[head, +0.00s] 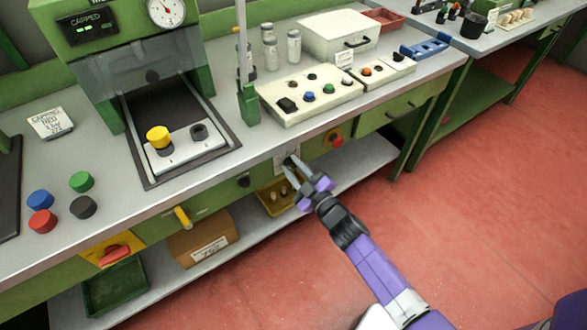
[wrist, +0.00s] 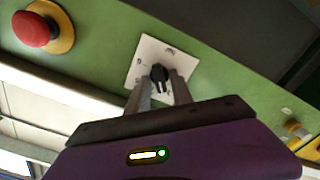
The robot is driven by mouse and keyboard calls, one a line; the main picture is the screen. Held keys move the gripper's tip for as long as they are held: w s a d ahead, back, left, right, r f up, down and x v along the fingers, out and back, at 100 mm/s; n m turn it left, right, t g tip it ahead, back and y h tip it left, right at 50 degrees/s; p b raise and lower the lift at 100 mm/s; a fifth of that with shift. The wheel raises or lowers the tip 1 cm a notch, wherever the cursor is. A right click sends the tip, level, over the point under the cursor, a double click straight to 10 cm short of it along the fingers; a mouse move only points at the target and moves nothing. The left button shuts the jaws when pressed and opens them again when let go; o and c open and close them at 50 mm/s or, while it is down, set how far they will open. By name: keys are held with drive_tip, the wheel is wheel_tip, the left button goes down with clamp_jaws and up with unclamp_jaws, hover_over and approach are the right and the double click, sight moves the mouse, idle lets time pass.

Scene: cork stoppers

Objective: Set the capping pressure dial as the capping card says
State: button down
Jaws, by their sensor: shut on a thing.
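The pressure dial is a black knob (wrist: 159,74) on a white plate (wrist: 147,53) set in the green front panel of the bench. The plate also shows in the head view (head: 281,163), partly hidden by my gripper. My gripper (head: 288,164) reaches the panel from the front right, its fingers shut on the knob from both sides. The marks on the plate are too small to read.
A red emergency button (head: 337,141) sits right of the dial, a small black knob (head: 243,181) and yellow handle (head: 182,217) left of it. The capping press with a yellow cap (head: 158,137) stands above. A lower shelf holds a yellow tray (head: 268,204). The red floor is clear.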

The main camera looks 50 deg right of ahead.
drive_tip(key=shift+n+b, duration=0.3)
drive_tip(key=shift+n, duration=0.9)
drive_tip(key=shift+a, duration=0.1)
drive_tip(key=c, duration=1.4)
unclamp_jaws()
drive_tip(key=shift+c, duration=0.2)
drive_tip(key=shift+s, duration=0.1)
drive_tip(key=b+v, duration=0.1)
drive_tip(key=v, duration=0.6)
drive_tip(key=shift+s, duration=0.35)
drive_tip(key=shift+a, duration=0.1)
